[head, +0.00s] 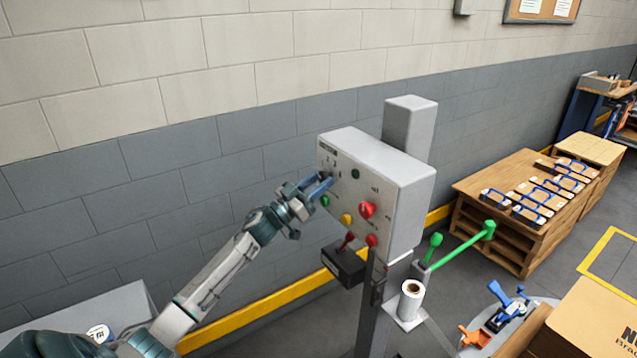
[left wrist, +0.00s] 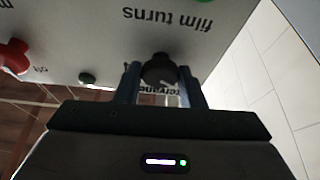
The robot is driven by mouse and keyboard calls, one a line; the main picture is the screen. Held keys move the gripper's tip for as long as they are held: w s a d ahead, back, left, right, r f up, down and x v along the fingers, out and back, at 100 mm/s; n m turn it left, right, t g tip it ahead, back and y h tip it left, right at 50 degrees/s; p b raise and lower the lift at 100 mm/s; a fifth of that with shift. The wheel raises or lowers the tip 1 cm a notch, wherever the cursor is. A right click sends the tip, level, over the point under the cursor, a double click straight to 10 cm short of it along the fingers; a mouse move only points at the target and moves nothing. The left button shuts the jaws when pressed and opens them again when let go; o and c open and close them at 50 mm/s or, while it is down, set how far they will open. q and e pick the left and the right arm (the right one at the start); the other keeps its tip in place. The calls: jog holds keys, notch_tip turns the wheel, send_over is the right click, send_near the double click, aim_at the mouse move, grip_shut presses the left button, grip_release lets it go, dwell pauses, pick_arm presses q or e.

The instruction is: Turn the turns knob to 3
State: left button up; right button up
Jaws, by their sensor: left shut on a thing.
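The control box (head: 392,185) is a pale grey unit on a post, with several coloured buttons on its front. In the left wrist view its panel appears upside down, with the printed words "film turns" beside a round black knob (left wrist: 158,69). My left gripper (head: 321,184) reaches the upper left part of the panel. In the left wrist view its two blue fingers (left wrist: 160,82) stand on either side of the black knob and are shut on it. The fingers hide the knob in the head view. I cannot read the knob's setting. My right gripper is not in view.
Red knob (head: 367,209), yellow button (head: 346,219) and green button (head: 325,201) sit near my left gripper. A black box (head: 344,262) with a red lever juts out below. A white roll (head: 411,300) and green-ended levers (head: 489,229) stand right of the post.

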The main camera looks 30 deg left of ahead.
pick_arm(q)
jog(key=shift+m+h, duration=0.4)
jog(key=shift+m, duration=0.1)
jog(key=m+g+h+b, duration=0.1)
jog(key=m+h, duration=0.1)
jog(key=m, duration=0.2)
jog(key=shift+a+m, duration=0.1)
jog(key=shift+m, duration=0.2)
jog(key=m+g+h, duration=0.1)
jog(key=m, duration=0.2)
jog(key=m+g+h+b, duration=0.1)
jog(key=m+g, duration=0.1)
jog(key=m, duration=0.1)
jog(key=shift+w+a, duration=0.1)
jog(key=m+g, duration=0.1)
jog(key=m, duration=0.2)
jog(key=m+g+b, duration=0.1)
jog(key=m, duration=0.1)
jog(key=shift+r+m+h, duration=0.1)
jog(key=shift+m+h, duration=0.3)
jog(key=shift+r+m+g+b, duration=0.1)
jog(key=shift+m+g+b, duration=0.45)
jog(key=shift+m, duration=0.95)
jog(key=o, duration=1)
jog(key=shift+a, duration=0.1)
